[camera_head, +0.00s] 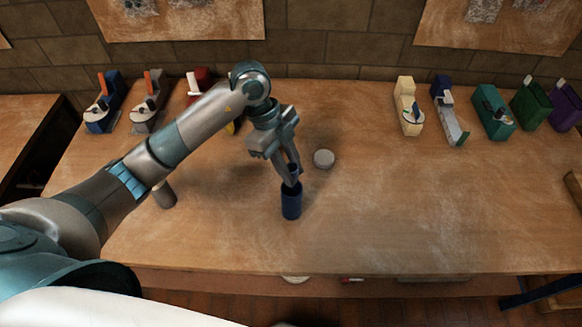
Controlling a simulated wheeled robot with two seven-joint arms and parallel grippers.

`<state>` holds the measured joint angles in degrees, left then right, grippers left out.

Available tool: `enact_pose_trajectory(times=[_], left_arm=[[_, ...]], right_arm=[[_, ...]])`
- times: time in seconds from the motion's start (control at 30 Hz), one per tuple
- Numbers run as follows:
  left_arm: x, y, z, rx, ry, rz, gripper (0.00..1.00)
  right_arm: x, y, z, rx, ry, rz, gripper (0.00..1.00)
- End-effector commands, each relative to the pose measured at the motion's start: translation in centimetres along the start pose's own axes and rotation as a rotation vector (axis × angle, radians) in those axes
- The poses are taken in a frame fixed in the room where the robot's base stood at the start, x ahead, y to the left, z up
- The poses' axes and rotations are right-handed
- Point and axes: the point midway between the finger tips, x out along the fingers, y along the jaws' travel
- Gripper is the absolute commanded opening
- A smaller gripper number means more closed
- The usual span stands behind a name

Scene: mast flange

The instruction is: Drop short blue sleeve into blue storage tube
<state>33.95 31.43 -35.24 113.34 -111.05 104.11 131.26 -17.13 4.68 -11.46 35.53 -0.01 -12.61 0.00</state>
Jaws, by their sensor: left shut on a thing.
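My left gripper (291,174) points down over the wooden table, with its fingers shut on a small dark blue piece, the short blue sleeve (293,171). The fingers cover much of the sleeve. The blue storage tube (291,203) stands upright on the table directly below. The fingertips and the sleeve are at the tube's mouth; I cannot tell whether the sleeve's lower end is inside it. My right gripper is not in view.
A round grey-white disc (324,158) lies right of the tube. A grey-brown cylinder (164,195) stands near my left arm. Several coloured devices line the table's back, including a cream one (408,106) and a teal one (493,112). The right front of the table is clear.

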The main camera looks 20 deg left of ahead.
Motion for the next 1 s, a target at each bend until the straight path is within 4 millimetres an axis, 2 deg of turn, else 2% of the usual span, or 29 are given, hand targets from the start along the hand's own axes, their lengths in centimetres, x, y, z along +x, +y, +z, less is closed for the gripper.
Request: enact_pose_trajectory(times=[0.1,0.4,1.0], left_arm=[[1.2,0.0,0.5,0.0,0.0,0.0,0.02],[2.9,0.0,1.2,-0.001,0.0,0.0,0.02],[3.2,0.0,1.3,0.0,0.0,0.0,0.02]], right_arm=[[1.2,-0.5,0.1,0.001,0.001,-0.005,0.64],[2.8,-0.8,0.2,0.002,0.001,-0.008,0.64],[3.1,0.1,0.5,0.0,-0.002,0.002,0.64]])
